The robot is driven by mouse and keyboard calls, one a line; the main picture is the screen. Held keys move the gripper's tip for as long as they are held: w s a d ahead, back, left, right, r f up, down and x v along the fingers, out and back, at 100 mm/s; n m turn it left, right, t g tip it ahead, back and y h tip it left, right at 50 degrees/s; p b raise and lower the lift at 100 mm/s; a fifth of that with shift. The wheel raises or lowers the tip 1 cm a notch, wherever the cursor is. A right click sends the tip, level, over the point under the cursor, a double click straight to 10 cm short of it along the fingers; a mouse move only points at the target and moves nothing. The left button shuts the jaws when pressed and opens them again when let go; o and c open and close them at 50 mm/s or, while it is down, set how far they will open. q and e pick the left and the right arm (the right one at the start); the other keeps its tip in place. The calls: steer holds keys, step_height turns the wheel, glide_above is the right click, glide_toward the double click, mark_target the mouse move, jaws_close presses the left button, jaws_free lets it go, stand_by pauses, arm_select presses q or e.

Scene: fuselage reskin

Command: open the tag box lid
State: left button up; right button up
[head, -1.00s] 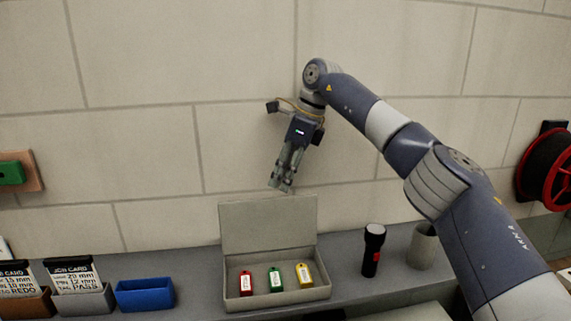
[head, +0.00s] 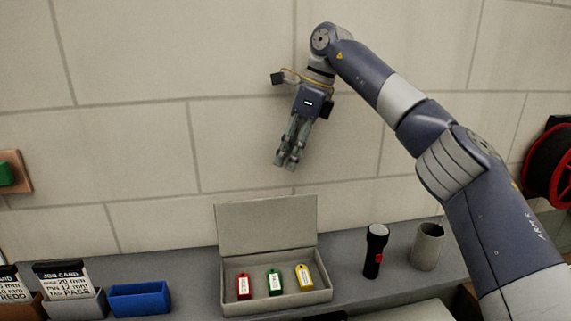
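The grey tag box (head: 277,305) stands on the shelf. Its lid (head: 267,226) is raised upright at the back, near the wall. Inside lie a red tag (head: 243,286), a green tag (head: 274,283) and a yellow tag (head: 304,277). My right gripper (head: 287,163) hangs above the lid, clear of it, pointing down. Its fingers look close together with nothing visible between them, but I cannot tell whether they are fully shut. My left gripper is not in view.
A black flashlight (head: 375,251) and a grey cup (head: 427,246) stand right of the box. A blue bin (head: 140,299) and job card holders (head: 72,304) are at the left. A red reel (head: 552,165) is at the far right. Bare wall lies behind.

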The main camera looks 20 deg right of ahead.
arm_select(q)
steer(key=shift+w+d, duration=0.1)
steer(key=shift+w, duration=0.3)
arm_select(e)
steer(key=v, duration=0.3)
steer(key=shift+d+r, duration=0.1)
steer(key=shift+r, duration=0.05)
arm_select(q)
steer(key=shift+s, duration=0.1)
arm_select(e)
steer(key=shift+s, duration=0.15)
